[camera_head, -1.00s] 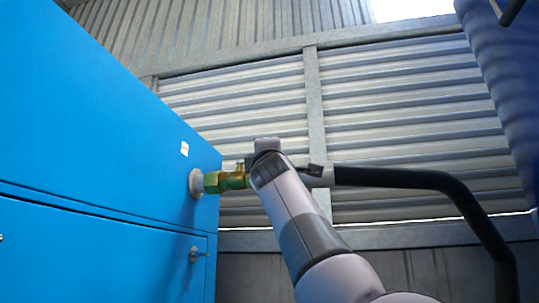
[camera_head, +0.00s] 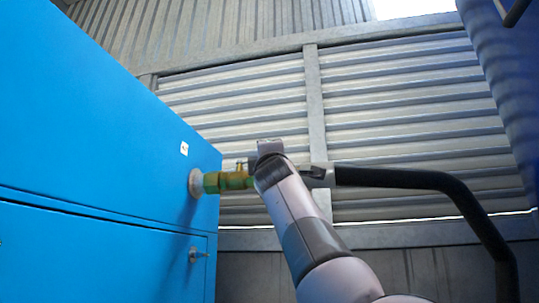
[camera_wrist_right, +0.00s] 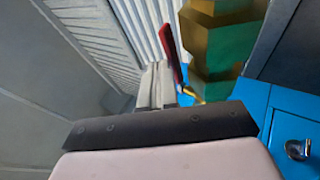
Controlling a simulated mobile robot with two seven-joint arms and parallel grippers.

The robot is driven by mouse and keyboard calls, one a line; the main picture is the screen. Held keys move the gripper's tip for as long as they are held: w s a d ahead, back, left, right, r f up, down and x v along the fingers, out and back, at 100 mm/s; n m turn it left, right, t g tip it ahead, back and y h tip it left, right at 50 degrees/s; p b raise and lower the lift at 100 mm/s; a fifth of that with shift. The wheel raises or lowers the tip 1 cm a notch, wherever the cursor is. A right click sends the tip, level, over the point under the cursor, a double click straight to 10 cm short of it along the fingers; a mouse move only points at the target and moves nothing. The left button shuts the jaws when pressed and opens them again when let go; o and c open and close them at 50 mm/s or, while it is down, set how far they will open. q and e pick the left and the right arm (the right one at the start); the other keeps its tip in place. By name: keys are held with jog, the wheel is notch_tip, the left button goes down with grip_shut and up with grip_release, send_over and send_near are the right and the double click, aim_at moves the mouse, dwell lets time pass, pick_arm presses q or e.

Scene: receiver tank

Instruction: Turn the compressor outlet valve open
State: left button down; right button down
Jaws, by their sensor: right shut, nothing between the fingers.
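The brass compressor outlet valve (camera_head: 236,181) sticks out sideways from the blue compressor cabinet (camera_head: 100,120) in the head view. My right arm covers its right end. In the right wrist view the brass valve body (camera_wrist_right: 221,45) is large at the top. A red lever handle (camera_wrist_right: 171,45) stands just left of it, apart from the brass body. My right gripper (camera_wrist_right: 158,80) is shut and empty, with its fingers close beside the red handle. I cannot tell whether they touch it. The lever is mostly hidden in the head view. My left gripper is out of view.
A black hose (camera_head: 400,178) runs right from the valve's line and bends down. A dark blue tank (camera_head: 500,90) stands at the right. A latch (camera_head: 196,255) sits on the cabinet below the valve. A corrugated metal wall (camera_head: 410,110) is behind.

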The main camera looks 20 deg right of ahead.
jog(key=shift+w+d, duration=0.25)
jog(key=shift+d, duration=0.15)
dwell(0.3)
jog(key=shift+s+a+b, duration=0.8)
jog(key=shift+s+a, duration=0.35)
jog(key=shift+a, duration=0.2)
